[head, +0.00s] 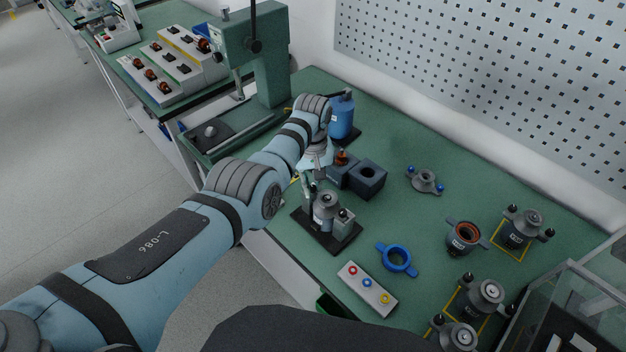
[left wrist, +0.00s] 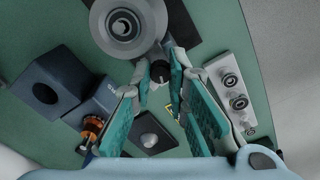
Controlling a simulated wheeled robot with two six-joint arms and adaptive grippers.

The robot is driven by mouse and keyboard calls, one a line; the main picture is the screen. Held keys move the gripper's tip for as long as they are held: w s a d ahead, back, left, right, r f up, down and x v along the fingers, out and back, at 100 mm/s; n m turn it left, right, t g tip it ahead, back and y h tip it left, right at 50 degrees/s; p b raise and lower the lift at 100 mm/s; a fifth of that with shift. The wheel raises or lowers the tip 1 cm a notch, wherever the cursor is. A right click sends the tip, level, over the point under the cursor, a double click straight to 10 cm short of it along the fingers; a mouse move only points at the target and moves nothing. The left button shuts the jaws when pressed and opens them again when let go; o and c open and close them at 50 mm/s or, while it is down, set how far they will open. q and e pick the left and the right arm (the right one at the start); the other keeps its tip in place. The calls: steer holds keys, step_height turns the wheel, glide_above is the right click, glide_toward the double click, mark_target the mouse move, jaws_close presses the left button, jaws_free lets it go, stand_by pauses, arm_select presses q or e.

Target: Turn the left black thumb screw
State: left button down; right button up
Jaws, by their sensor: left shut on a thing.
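The left black thumb screw (left wrist: 160,71) shows in the left wrist view as a small dark round knob at the side of a grey cylindrical part (left wrist: 123,27). My left gripper (left wrist: 161,77) is shut on this knob, with a fingertip on either side of it. In the head view, the left gripper (head: 311,192) reaches down at the left side of the grey cylindrical part (head: 325,208), which stands on a black base plate (head: 318,238). The knob is mostly hidden by the fingers there. My right gripper is not in view.
Dark blocks (head: 369,179) and a blue container (head: 341,118) stand behind the fixture. A blue ring (head: 397,260) and a button box (head: 367,289) lie in front. Several motor parts stand at the right near a clear-walled case (head: 570,312). A green press (head: 256,60) stands at the back left.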

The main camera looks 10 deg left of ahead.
mark_target(312, 186)
arm_select(q)
steer(key=m, duration=0.5)
steer(key=shift+p, duration=0.3)
steer(key=shift+m, duration=0.4)
steer(key=c, duration=1.5)
jaws_free()
steer(key=shift+c, duration=0.2)
steer(key=shift+w+r, duration=0.1)
steer(key=shift+r, duration=0.35)
step_height(312, 186, up, 7)
steer(key=shift+f, duration=0.1)
steer(key=shift+r, duration=0.2)
